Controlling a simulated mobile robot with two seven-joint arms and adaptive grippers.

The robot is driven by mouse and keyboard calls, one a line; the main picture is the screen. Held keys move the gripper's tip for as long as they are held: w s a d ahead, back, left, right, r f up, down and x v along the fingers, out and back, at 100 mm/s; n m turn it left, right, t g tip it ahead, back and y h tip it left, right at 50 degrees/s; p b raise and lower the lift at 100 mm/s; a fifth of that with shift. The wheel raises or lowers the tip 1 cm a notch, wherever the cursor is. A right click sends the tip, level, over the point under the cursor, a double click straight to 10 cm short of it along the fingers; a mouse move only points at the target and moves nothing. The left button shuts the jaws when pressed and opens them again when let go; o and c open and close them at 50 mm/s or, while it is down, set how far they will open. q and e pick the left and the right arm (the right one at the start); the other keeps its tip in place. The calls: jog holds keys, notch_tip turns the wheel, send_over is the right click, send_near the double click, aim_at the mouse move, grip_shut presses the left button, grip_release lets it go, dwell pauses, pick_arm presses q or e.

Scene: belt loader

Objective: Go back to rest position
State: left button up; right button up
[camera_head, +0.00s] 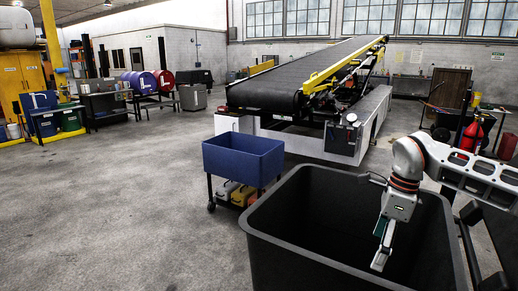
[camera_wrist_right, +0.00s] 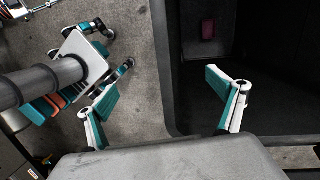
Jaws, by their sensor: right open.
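My right gripper (camera_head: 380,258) points down at the large dark bin (camera_head: 262,228) in the head view, its fingers over the bin's opening. In the right wrist view my right gripper (camera_wrist_right: 163,100) has its two teal-padded fingers wide apart with nothing between them. The bin's wall (camera_wrist_right: 160,60) runs between the fingers in that view. A small dark red item (camera_wrist_right: 208,30) lies inside the bin at the top. My left gripper does not show in the head view.
A blue tub cart (camera_head: 243,158) stands left of the bin, with yellow and red items on its lower shelf. The belt loader (camera_head: 290,85) is behind it. A red extinguisher (camera_head: 471,135) stands at right. Open concrete floor (camera_head: 110,210) lies at left.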

jog(key=s+a+f+g+y, duration=0.1)
jog(key=s+a+f+y, duration=0.15)
jog(key=a, duration=0.45)
jog(key=s+a+f+g+y, duration=0.1)
jog(key=s+a+f+y, duration=0.15)
jog(key=a, duration=0.55)
jog(key=s+a+f+y, duration=0.2)
jog(key=s+a+f, duration=0.1)
jog(key=a, duration=0.4)
jog(key=s+a+r+m+t+y, duration=0.3)
jog(key=a+r+m+t+y, duration=0.15)
jog(key=a+m+y, duration=0.65)
jog(key=w+d+f+m+t+h, duration=0.3)
jog(key=d+f+m+t+h, duration=0.85)
jog(key=m, duration=1.15)
jog(key=s+d+f+m+g+h, duration=0.1)
jog(key=s+d+f+m+h, duration=0.1)
jog(key=f, duration=0.5)
jog(key=s+d+f+m+g+h, duration=0.1)
jog(key=s+d+f+m+h, duration=0.1)
jog(key=s+d+f+m, duration=0.3)
jog(key=s+d+f+m+g+h, duration=0.1)
jog(key=s+d+f+m+h, duration=0.1)
jog(key=s+d+f, duration=0.5)
notch_tip(320, 180, down, 3)
jog(key=s+m, duration=0.1)
jog(key=s, duration=0.1)
jog(key=shift+s+m, duration=0.3)
jog(key=shift+s, duration=0.1)
